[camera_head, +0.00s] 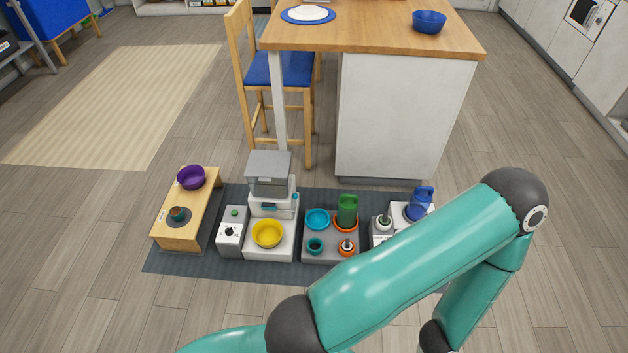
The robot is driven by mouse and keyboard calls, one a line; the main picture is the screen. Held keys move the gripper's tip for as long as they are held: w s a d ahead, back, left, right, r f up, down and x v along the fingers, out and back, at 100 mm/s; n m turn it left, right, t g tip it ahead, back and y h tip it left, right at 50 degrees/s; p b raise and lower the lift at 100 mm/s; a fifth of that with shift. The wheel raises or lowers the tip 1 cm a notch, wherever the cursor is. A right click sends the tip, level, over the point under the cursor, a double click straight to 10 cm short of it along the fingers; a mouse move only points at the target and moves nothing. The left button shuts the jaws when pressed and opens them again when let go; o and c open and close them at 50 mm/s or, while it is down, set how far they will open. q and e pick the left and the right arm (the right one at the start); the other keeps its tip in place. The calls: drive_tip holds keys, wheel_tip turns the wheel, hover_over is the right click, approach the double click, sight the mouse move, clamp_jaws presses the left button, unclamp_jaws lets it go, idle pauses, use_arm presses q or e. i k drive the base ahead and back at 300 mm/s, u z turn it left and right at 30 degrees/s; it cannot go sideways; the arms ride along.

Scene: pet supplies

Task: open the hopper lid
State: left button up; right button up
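The feeder (272,205) stands on the dark mat, white below with a grey hopper on top. The hopper's grey lid (268,162) lies flat across its top and looks closed. A yellow bowl (267,233) sits on the feeder's base in front. Neither of my grippers shows in the camera_head view. One of my teal arms crosses the lower right, and its far end leaves the frame at the bottom.
Left of the feeder are a control box (232,230) and a wooden stand (187,215) with a purple bowl (191,178). Right of it is a grey tray (330,250) with bowls and a green container (347,211). A kitchen island (405,115) and chair (240,70) stand behind.

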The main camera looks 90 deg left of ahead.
sight(266, 166)
drive_tip(key=u, duration=0.35)
drive_tip(key=i, duration=0.3)
drive_tip(key=u, duration=2.2)
drive_tip(key=k, duration=0.5)
drive_tip(key=u, duration=0.6)
drive_tip(key=i, duration=1.5)
drive_tip(key=z, duration=0.35)
